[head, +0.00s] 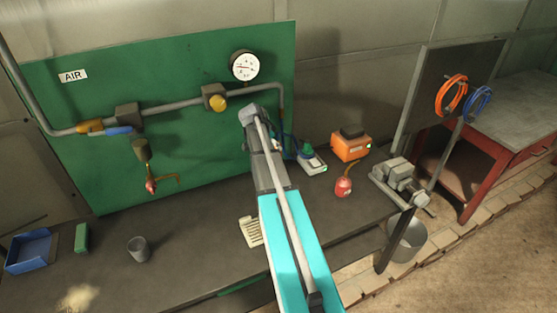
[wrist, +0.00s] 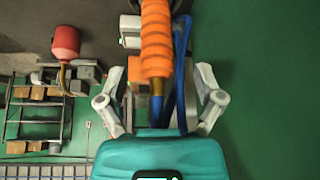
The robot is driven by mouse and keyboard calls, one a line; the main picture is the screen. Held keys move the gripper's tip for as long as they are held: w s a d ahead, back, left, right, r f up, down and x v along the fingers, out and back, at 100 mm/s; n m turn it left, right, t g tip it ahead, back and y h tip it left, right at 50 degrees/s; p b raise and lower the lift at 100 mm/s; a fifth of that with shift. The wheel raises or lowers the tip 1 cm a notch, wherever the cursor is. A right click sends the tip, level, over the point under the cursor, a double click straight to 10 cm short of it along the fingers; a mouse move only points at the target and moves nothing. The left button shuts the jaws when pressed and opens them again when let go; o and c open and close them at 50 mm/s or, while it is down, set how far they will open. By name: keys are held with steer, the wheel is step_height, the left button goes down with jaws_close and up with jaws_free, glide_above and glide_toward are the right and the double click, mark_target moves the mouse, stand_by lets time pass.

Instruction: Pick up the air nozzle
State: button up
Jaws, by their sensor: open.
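In the wrist view, an orange ribbed piece with a brass-coloured section, which looks like the air nozzle (wrist: 156,40), runs between the fingers of my gripper (wrist: 160,75). The fingers stand apart on both sides with gaps showing, and it is not gripped. A blue hose (wrist: 182,50) runs beside it. In the head view my arm reaches towards the green board (head: 210,150), and the fingers are not clear there. Blue hose (head: 288,145) shows just right of the arm's end. The nozzle itself is not clear in that view; the arm may hide it.
A pipe with a gauge (head: 245,66) crosses the board close to my arm's end. A green-topped device (head: 308,160), an orange box (head: 350,146) and a red can (head: 343,187) stand right of my arm. A grey cup (head: 139,249) and blue tray (head: 28,252) stand left.

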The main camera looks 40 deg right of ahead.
steer(key=shift+f, duration=0.1)
steer(key=shift+b+x, duration=2.25)
steer(key=shift+x, duration=0.3)
steer(key=shift+s+d, duration=0.1)
steer(key=shift+s, duration=0.05)
jaws_close()
